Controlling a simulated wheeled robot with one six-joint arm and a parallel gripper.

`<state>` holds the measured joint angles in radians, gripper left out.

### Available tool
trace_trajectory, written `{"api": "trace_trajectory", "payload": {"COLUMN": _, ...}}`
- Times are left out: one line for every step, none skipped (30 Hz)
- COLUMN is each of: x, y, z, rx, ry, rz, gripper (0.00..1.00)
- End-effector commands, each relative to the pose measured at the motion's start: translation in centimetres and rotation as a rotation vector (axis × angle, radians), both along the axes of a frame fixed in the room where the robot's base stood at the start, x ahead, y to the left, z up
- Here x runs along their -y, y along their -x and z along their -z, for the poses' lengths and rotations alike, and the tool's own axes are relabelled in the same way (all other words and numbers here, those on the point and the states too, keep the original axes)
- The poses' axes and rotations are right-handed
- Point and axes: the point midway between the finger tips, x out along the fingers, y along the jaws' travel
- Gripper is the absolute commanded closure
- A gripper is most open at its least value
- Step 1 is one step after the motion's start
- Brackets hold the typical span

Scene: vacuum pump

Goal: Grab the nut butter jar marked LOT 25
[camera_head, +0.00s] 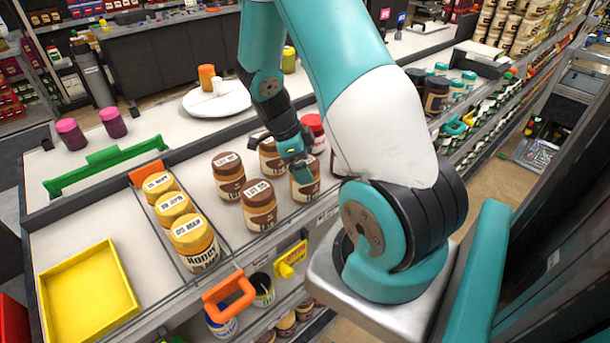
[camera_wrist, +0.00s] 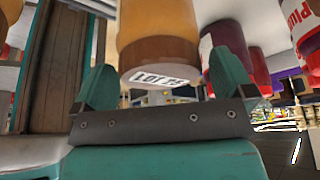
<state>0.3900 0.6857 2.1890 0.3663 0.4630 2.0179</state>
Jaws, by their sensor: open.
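The nut butter jar marked LOT 25 (camera_wrist: 158,52) shows in the wrist view, its brown lid and white label close in front of my gripper (camera_wrist: 163,62). The teal fingers stand apart, one on each side of the lid; contact cannot be told. In the head view my gripper (camera_head: 294,147) is at a brown-lidded jar (camera_head: 304,188) at the right of the group, partly covering its top. That jar appears to be the same one, though its label is hard to read there. Other brown-lidded jars (camera_head: 228,184) (camera_head: 259,214) stand to its left, and another (camera_head: 271,166) behind.
Honey jars (camera_head: 198,250) stand in a row at the left, behind a divider. A red-lidded jar (camera_head: 314,130) stands close behind my gripper. A yellow tray (camera_head: 88,298) lies at the front left. A round white plate (camera_head: 217,99) is on the counter behind.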

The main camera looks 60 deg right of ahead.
Motion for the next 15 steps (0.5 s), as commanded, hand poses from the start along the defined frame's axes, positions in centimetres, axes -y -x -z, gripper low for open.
{"api": "trace_trajectory", "payload": {"x": 0.1, "y": 0.3, "z": 0.2, "rx": -0.005, "ry": -0.002, "rz": 0.001, "gripper": 0.0}}
{"api": "trace_trajectory", "payload": {"x": 0.2, "y": 0.4, "z": 0.7, "rx": -0.005, "ry": -0.002, "rz": 0.001, "gripper": 0.0}}
{"api": "trace_trajectory", "payload": {"x": 0.3, "y": 0.5, "z": 1.3, "rx": -0.003, "ry": -0.001, "rz": 0.0, "gripper": 0.0}}
{"api": "trace_trajectory", "payload": {"x": 0.4, "y": 0.6, "z": 1.6, "rx": -0.003, "ry": -0.001, "rz": 0.0, "gripper": 0.0}}
{"api": "trace_trajectory", "payload": {"x": 0.5, "y": 0.7, "z": 1.9, "rx": -0.003, "ry": -0.002, "rz": 0.0, "gripper": 0.0}}
{"api": "trace_trajectory", "payload": {"x": 0.5, "y": 0.8, "z": 2.2, "rx": -0.002, "ry": -0.001, "rz": -0.001, "gripper": 0.0}}
{"api": "trace_trajectory", "payload": {"x": 0.5, "y": 0.8, "z": 2.3, "rx": -0.001, "ry": -0.001, "rz": -0.001, "gripper": 0.0}}
{"api": "trace_trajectory", "payload": {"x": 0.6, "y": 0.8, "z": 2.5, "rx": -0.001, "ry": -0.001, "rz": -0.001, "gripper": 0.0}}
{"api": "trace_trajectory", "payload": {"x": 0.6, "y": 0.8, "z": 2.5, "rx": 0.001, "ry": -0.001, "rz": 0.0, "gripper": 0.0}}
{"api": "trace_trajectory", "payload": {"x": 0.6, "y": 0.8, "z": 2.6, "rx": 0.001, "ry": -0.001, "rz": 0.0, "gripper": 0.0}}
{"api": "trace_trajectory", "payload": {"x": 0.6, "y": 0.8, "z": 2.6, "rx": 0.001, "ry": 0.0, "rz": 0.0, "gripper": 0.0}}
{"api": "trace_trajectory", "payload": {"x": 0.6, "y": 0.8, "z": 2.6, "rx": 0.001, "ry": 0.0, "rz": 0.0, "gripper": 0.0}}
{"api": "trace_trajectory", "payload": {"x": 0.6, "y": 0.8, "z": 2.6, "rx": 0.001, "ry": 0.0, "rz": 0.0, "gripper": 0.0}}
{"api": "trace_trajectory", "payload": {"x": 0.6, "y": 0.8, "z": 2.6, "rx": 0.001, "ry": 0.0, "rz": 0.0, "gripper": 0.0}}
{"api": "trace_trajectory", "payload": {"x": 0.6, "y": 0.8, "z": 2.6, "rx": 0.001, "ry": 0.0, "rz": -0.001, "gripper": 0.05}}
